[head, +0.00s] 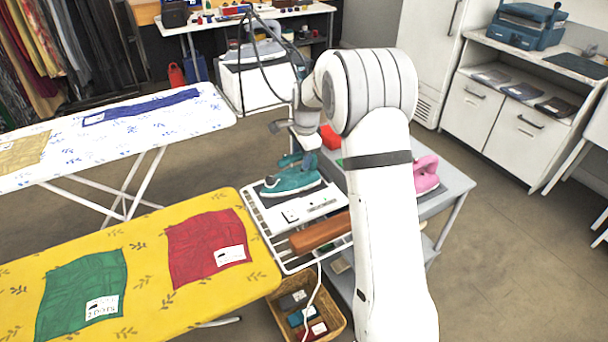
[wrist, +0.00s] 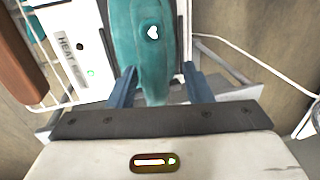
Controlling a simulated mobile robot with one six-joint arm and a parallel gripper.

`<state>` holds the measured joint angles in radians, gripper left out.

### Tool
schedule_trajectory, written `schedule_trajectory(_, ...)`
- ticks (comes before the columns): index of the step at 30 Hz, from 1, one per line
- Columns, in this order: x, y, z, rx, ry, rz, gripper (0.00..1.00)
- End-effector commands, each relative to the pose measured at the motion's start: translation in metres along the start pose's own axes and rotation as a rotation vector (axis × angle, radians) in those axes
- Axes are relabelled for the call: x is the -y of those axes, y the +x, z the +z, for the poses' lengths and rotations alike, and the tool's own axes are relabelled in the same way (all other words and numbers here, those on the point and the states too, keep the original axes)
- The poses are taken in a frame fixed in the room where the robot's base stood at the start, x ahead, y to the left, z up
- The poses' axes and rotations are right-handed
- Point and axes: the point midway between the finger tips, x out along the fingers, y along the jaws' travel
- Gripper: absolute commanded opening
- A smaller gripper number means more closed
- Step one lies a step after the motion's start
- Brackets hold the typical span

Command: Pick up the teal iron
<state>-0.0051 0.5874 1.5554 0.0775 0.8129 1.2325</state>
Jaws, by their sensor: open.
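A white panel (wrist: 75,50) labelled "HEAT RE…" and a brown roll (head: 320,234) lie beside the iron. A pink iron (head: 427,174) stands right of my arm. A wicker basket (head: 338,322) is below. A yellow ironing board (head: 150,230) stands at left.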

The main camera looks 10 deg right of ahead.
Motion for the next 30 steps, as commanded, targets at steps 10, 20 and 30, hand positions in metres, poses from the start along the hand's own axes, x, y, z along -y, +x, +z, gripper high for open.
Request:
schedule_trajectory(10,0.0002,0.0019,0.0001,0.0,-0.001,-0.001,0.36)
schedule_trajectory(20,0.0002,0.0016,-0.0002,-0.001,-0.001,-0.001,0.09)
schedule_trajectory(30,0.0009,0.0003,-0.0007,-0.001,0.0,-0.004,0.0)
